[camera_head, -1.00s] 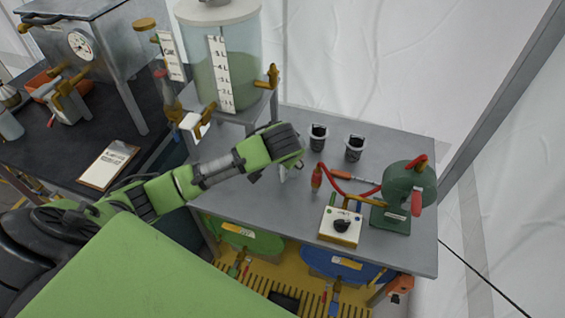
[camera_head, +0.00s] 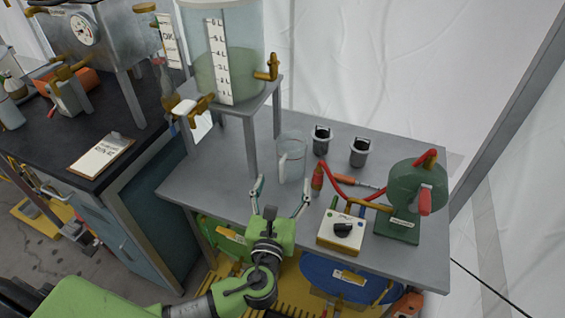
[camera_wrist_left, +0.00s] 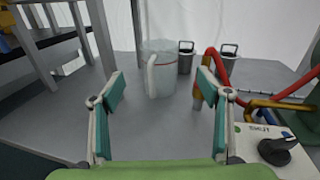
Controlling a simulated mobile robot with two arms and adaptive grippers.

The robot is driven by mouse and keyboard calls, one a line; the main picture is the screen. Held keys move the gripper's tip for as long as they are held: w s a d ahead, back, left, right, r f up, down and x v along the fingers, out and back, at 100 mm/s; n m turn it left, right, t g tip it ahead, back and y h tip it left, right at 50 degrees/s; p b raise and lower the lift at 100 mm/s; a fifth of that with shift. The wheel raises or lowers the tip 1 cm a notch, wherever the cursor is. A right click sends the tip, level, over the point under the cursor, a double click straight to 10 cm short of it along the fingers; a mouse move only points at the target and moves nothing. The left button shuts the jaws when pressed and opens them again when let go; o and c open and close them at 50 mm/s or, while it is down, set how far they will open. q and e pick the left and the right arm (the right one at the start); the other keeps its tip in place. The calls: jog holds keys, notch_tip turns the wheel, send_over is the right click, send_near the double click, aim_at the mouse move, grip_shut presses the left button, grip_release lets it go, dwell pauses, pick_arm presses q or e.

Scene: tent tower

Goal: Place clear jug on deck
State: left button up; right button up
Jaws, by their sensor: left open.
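The clear jug (camera_head: 291,160) stands upright on the grey metal deck (camera_head: 215,185), just right of the tank stand's leg. It has a pale handle on its near side. My left gripper (camera_head: 281,198) is open and empty at the deck's front edge, with a gap between its fingers and the jug. In the left wrist view the jug (camera_wrist_left: 163,75) stands beyond and between the open fingers (camera_wrist_left: 160,98). My right gripper is not in view.
A tank (camera_head: 232,75) on a stand is behind left. Two dark cups (camera_head: 359,152) stand right of the jug. A red hose, a screwdriver (camera_head: 357,182), a switch box (camera_head: 341,231) and a green pump (camera_head: 412,195) crowd the right. The deck's left front is clear.

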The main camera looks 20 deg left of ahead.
pick_arm(q)
send_near(290, 148)
jog(key=shift+m, duration=0.4)
jog(key=w, duration=0.4)
jog(key=shift+w+a+f+p, duration=0.2)
jog(key=shift+w+f+p, duration=0.05)
jog(key=shift+w+p, duration=0.1)
jog(key=w, duration=0.2)
jog(key=w+a, duration=0.1)
jog(key=w, duration=0.1)
jog(key=shift+w+a+r+p, duration=0.1)
jog(key=shift+w+r+p, duration=0.15)
jog(key=shift+p, duration=0.1)
jog(key=shift+w+f, duration=0.1)
jog(key=shift+w, duration=0.3)
jog(key=shift+s, duration=0.1)
jog(key=c, duration=1.3)
jog(key=shift+c, duration=0.6)
